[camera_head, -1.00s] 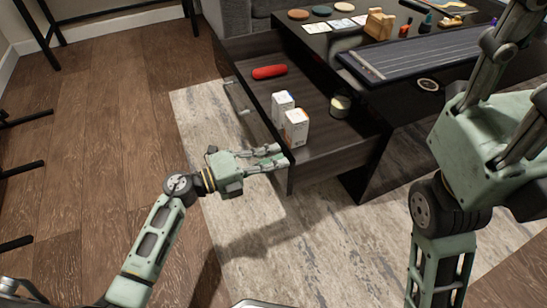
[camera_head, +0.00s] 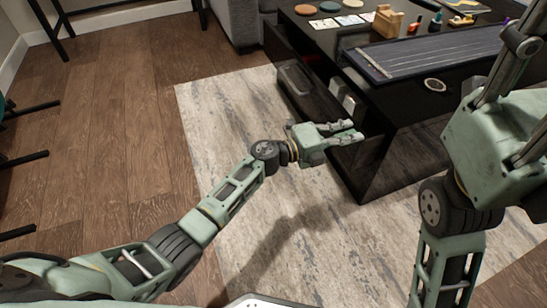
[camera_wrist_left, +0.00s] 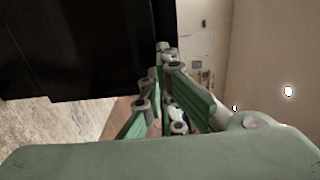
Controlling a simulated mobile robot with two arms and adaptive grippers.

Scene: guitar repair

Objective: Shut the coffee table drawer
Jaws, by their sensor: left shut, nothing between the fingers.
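The coffee table (camera_head: 372,160) is black and glossy, at the upper right in the head view.
A grey sofa (camera_head: 236,20) stands behind.

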